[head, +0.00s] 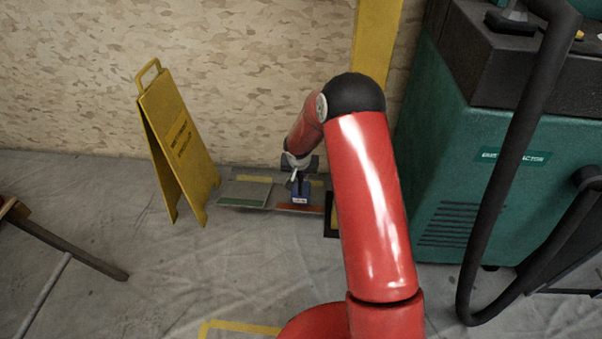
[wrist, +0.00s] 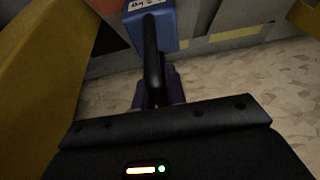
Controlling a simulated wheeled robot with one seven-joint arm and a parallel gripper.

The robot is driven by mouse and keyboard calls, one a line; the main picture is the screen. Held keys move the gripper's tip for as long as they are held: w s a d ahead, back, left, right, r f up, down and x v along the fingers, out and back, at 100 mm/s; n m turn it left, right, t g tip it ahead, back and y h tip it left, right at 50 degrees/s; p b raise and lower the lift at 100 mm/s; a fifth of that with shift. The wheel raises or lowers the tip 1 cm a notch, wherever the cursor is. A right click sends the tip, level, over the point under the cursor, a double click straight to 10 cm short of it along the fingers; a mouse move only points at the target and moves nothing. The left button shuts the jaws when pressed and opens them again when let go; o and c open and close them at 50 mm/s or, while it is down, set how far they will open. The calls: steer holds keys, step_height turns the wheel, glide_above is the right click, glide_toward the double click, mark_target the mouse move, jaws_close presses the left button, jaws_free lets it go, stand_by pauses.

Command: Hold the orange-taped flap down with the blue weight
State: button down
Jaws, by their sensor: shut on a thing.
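The blue weight (head: 300,197) is a small block with a white label, shut in my gripper (head: 298,180). Orange tape (wrist: 108,9) also shows at the top of the wrist view.
A green-taped panel (head: 238,202) lies just left of the orange one. A yellow folding sign (head: 180,143) stands further left. A yellow post (head: 376,40) and a green machine (head: 455,190) with a black hose stand right. The front floor is mostly clear.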

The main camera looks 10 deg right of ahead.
mark_target(300, 180)
steer(key=shift+w+f+b, duration=0.1)
steer(key=shift+f+b, duration=0.2)
steer(key=shift+f, duration=4.2)
steer(key=c, duration=1.4)
jaws_free()
steer(key=shift+o, duration=0.2)
steer(key=shift+s+f, duration=0.2)
steer(key=p+v, duration=0.1)
steer(key=v, duration=0.7)
steer(key=shift+w, duration=0.15)
steer(key=shift+r, duration=0.15)
